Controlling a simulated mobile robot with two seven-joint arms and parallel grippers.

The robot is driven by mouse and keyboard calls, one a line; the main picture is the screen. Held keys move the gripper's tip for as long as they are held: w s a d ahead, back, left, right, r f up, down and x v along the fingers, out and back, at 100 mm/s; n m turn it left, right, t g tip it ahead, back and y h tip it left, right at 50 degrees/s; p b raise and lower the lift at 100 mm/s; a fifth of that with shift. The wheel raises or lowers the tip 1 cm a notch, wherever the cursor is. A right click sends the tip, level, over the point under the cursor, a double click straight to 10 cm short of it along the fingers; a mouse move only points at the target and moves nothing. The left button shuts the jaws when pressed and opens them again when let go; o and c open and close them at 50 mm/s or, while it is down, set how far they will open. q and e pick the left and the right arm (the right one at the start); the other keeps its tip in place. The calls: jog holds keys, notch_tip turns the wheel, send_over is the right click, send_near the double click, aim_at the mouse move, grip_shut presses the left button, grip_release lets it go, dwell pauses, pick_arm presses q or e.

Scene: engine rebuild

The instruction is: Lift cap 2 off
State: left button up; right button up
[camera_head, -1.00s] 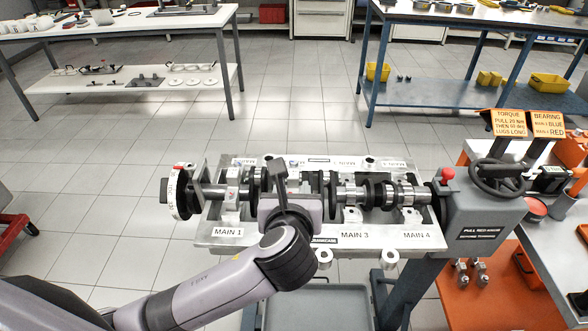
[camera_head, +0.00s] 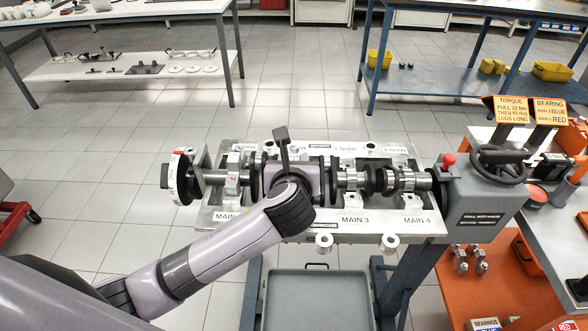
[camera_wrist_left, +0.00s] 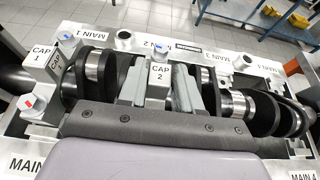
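Cap 2 (camera_wrist_left: 160,73) is a light metal block with a "CAP 2" label, at the middle of the left wrist view, over the crankshaft. My left gripper (camera_wrist_left: 160,92) reaches in from the bottom of that view, with one pale finger on each side of the cap. Whether the fingers touch the cap cannot be made out. In the head view my left gripper (camera_head: 298,178) is over the crankshaft (camera_head: 350,180), left of the MAIN 3 label, and hides cap 2. My right gripper is in neither view.
Cap 1 (camera_wrist_left: 42,60) stands left of cap 2. The engine block (camera_head: 375,228) carries MAIN labels and upright bolt sleeves. A grey stand head with a handwheel (camera_head: 498,165) is at the right. An empty grey tray (camera_head: 318,300) lies below. Free floor lies behind.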

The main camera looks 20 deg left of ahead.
pick_arm(q)
grip_shut()
jog(key=shift+r, duration=0.15)
